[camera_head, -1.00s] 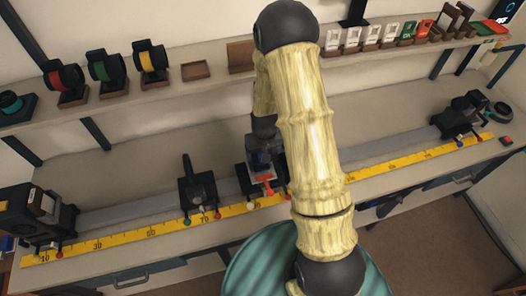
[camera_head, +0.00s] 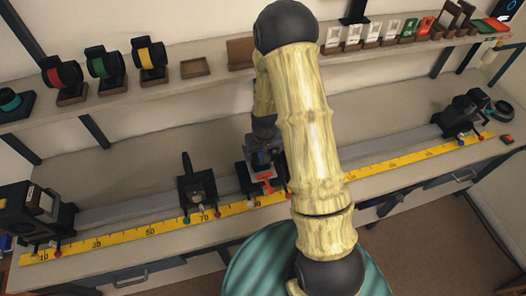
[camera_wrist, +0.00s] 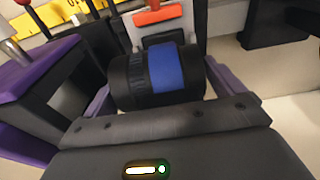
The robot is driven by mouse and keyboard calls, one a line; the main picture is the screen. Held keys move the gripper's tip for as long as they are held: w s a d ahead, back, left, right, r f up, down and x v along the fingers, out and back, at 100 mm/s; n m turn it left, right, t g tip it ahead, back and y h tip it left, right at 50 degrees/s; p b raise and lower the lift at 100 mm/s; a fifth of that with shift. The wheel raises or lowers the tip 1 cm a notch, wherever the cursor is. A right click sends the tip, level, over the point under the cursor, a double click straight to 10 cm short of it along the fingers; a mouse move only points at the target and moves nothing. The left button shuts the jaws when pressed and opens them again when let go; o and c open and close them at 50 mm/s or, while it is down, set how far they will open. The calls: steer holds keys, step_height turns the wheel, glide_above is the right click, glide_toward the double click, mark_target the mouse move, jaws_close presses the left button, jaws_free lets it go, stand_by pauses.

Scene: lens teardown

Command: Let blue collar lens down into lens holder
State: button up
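The blue collar lens (camera_wrist: 168,68) is a black barrel with a blue band, lying sideways in the wrist view. My gripper (camera_wrist: 158,88) appears shut on it, with purple-edged fingers at both ends of the barrel. In the head view my gripper (camera_head: 264,160) is low over the rail, at the middle carriage. The lens holder (camera_head: 243,173) seems to be this dark carriage with an orange-red clip (camera_head: 264,179), partly hidden by my gripper and arm. A pale plate with an orange top (camera_wrist: 158,15) stands just beyond the lens. I cannot tell whether the lens touches the holder.
Another black carriage (camera_head: 197,187) stands left on the rail, beside the yellow scale (camera_head: 140,233). A black lamp box (camera_head: 35,215) is at the left end. Red, green and yellow collar lenses (camera_head: 150,58) stand on the shelf. The rail between the left carriage and lamp box is clear.

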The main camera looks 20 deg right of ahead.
steer(key=shift+o, duration=0.2)
step_height(320, 180, up, 17)
steer(key=s+b, duration=0.2)
steer(key=b, duration=0.1)
steer(key=shift+r, duration=0.15)
stand_by(0.5)
steer(key=shift+s, duration=0.1)
steer(key=s+a+t, duration=0.1)
steer(key=s, duration=1.1)
steer(key=shift+s, duration=0.15)
stand_by(0.8)
